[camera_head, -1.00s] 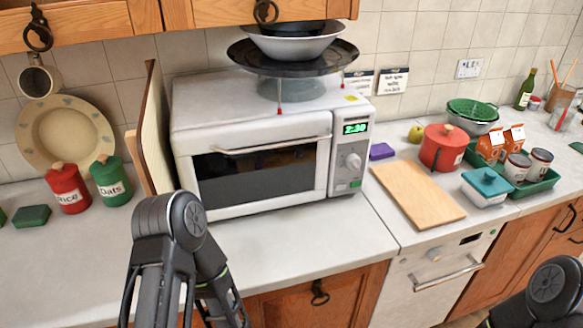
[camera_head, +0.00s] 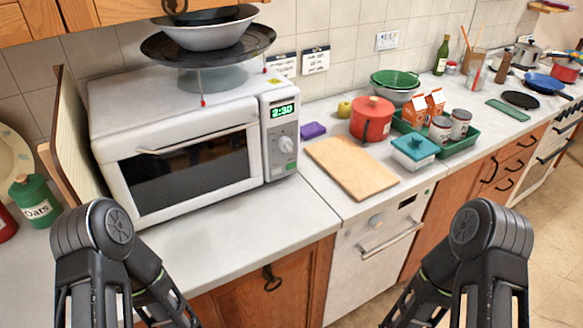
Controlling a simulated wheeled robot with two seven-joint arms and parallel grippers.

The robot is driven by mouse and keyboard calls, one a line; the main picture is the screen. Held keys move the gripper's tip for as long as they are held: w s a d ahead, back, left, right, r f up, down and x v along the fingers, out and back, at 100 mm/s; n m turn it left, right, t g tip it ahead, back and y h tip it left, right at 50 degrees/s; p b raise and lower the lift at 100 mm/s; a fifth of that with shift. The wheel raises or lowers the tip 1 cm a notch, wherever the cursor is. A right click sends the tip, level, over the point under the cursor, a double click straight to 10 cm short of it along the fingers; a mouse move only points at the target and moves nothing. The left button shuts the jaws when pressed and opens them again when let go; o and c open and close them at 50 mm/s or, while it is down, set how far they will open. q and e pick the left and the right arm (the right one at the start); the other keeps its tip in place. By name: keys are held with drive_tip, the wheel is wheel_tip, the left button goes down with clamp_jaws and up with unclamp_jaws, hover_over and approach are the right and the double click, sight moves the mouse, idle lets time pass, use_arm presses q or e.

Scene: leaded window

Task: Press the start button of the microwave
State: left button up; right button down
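The white microwave (camera_head: 184,146) stands on the counter at the left, its door shut, with a dark window and a long handle. Its control panel (camera_head: 280,128) is on the right side of its front, with a green display (camera_head: 283,111) reading 2:30. A round knob (camera_head: 286,145) sits below the display. A small green button (camera_head: 290,165) is low on the panel, at its right. Nothing touches the panel. My two arms rise from the bottom edge, both apart from the microwave. Their grippers are outside the picture.
A black tray (camera_head: 208,47) with bowls stands on top of the microwave. A wooden board (camera_head: 352,167) and purple sponge (camera_head: 312,130) lie right of it. A red pot (camera_head: 371,118) and green tray (camera_head: 458,147) stand farther right. The counter (camera_head: 235,222) before the microwave is clear.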

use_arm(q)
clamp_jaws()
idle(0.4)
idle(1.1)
